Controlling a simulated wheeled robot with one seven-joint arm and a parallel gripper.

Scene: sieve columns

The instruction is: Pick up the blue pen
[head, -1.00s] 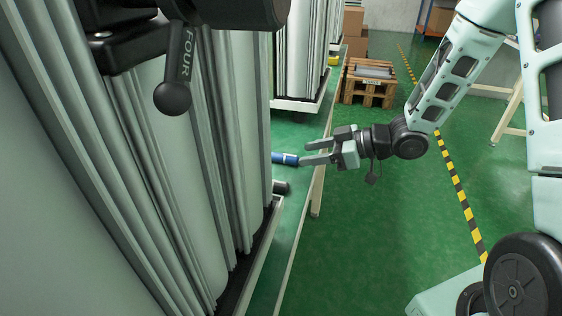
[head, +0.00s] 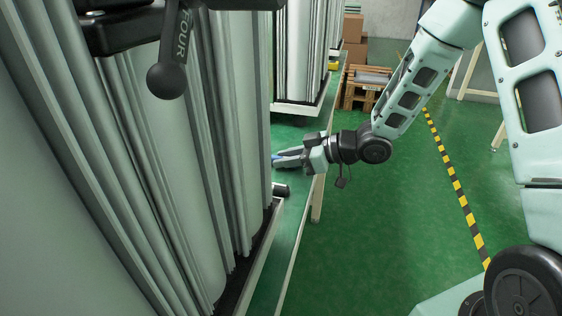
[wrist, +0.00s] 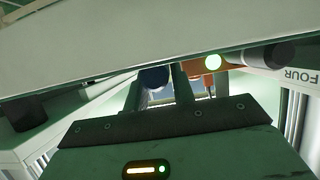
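The blue pen (head: 279,156) lies on the green shelf surface beside the tall pale columns in the head view, mostly hidden by my fingers. My gripper (head: 288,157) reaches in from the right, level with it, one finger on each side of the blue. In the wrist view a dark blue rounded end (wrist: 153,78) shows between the two fingers, which stand apart. My gripper looks open around the pen; whether the fingers touch it is hard to see.
Tall column panels (head: 215,150) stand close on the left. A dark cylinder (head: 281,190) lies just nearer than the pen. A black ball-ended handle (head: 167,80) hangs at upper left. Boxes and a pallet (head: 362,92) stand behind.

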